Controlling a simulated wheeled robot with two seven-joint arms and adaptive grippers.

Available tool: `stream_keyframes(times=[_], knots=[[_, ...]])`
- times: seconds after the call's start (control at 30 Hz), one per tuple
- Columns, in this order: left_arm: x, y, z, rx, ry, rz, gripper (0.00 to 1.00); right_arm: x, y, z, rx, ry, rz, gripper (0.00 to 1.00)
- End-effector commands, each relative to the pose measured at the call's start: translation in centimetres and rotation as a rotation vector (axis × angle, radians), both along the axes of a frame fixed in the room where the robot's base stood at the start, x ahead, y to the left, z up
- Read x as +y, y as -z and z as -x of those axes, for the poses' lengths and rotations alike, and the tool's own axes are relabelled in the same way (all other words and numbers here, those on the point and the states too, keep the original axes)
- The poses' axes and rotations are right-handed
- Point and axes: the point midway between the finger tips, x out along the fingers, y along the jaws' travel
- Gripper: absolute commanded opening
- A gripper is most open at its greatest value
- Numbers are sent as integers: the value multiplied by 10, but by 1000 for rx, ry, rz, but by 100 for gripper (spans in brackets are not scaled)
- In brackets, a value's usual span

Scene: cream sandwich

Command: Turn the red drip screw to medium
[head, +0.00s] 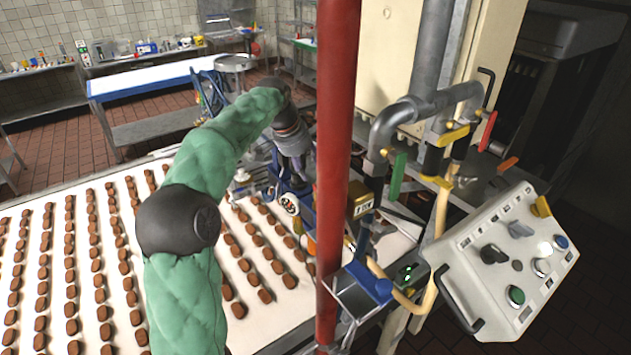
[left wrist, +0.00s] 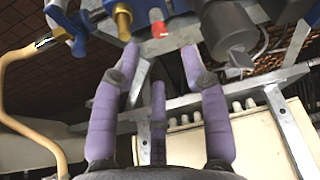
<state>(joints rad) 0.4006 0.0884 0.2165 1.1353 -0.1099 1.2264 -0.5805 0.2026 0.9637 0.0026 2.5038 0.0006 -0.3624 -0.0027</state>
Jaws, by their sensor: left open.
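A small red knob (left wrist: 159,29), which looks like the red drip screw, sits on a grey metal bracket (left wrist: 178,42) at the top middle of the left wrist view. My left gripper (left wrist: 160,62) is open. Its lilac fingers point toward the bracket, with the red knob beyond and between the tips; I see no contact. In the head view, my left gripper (head: 293,165) is at the end of the green-sleeved arm, beside the machine and partly hidden by the red post. I cannot make out the screw there. My right gripper is not in view.
A red post (head: 337,150) stands close to my left gripper. A control panel (head: 510,262) with knobs is at right. A conveyor (head: 70,210) carries rows of brown biscuits at left. A tan hose (left wrist: 22,55) and a blue fitting (left wrist: 65,22) flank the wrist view's left side.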

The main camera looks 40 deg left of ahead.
Motion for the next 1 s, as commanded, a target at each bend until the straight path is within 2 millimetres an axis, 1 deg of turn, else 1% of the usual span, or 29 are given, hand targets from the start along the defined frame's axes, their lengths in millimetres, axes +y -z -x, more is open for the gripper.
stream_keyframes(times=[0.03, 0.2, 0.4, 0.6, 0.87, 0.97, 1.0], knots=[[-1, 10, -4, 4, 1, 2, 45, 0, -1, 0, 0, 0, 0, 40], [-2, 38, -15, 4, 1, 2, 45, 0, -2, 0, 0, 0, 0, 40], [-3, 62, -25, 2, 1, 2, 45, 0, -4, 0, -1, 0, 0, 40], [-4, 72, -29, 1, 0, 1, 45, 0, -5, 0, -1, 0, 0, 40], [-4, 73, -30, 1, 0, 1, 45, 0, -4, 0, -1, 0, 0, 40], [-4, 73, -30, 1, 0, 1, 19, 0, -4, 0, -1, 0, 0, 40], [-4, 72, -30, 0, 0, 1, 8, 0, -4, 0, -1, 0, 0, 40]])
